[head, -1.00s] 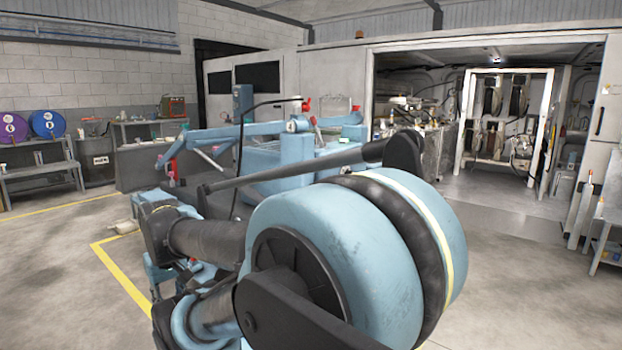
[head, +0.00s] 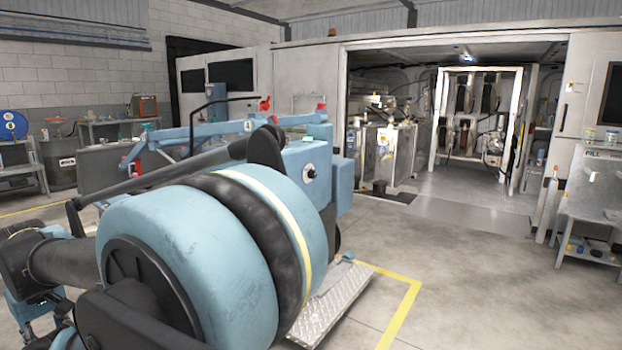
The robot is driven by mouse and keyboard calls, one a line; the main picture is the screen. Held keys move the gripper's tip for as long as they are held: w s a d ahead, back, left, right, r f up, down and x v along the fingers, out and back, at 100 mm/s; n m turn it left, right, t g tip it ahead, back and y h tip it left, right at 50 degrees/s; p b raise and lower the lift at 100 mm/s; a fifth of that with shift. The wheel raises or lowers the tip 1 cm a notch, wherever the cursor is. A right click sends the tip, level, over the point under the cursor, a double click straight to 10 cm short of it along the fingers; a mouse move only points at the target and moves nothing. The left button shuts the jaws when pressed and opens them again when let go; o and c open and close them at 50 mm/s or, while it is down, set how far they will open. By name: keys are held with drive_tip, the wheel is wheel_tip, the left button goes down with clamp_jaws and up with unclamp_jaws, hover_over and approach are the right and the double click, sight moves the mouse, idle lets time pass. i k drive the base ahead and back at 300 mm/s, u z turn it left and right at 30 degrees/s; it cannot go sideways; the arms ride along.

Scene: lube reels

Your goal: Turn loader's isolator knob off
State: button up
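The blue machine (head: 340,170), seemingly the loader, stands just beyond my arm in the head view. A small round dial or knob (head: 311,171) with a pale face and dark centre shows on its near side. It is too small to tell its setting or whether it is the isolator. A red handle (head: 265,104) and a red cap (head: 320,106) stand above the machine. My blue and black arm fills the lower left and hides much of the machine. My gripper's fingers cannot be made out in the view.
A checker-plate step (head: 328,302) juts out low beside the machine, inside a yellow floor line (head: 402,312). The concrete floor to the right is clear. An open container (head: 470,60) with reels on a white frame (head: 433,125) is behind. A grey bench (head: 590,212) stands at right.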

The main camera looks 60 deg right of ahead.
sight(311, 174)
drive_tip(key=k, duration=0.85)
drive_tip(key=z, duration=2)
drive_tip(key=i, duration=1)
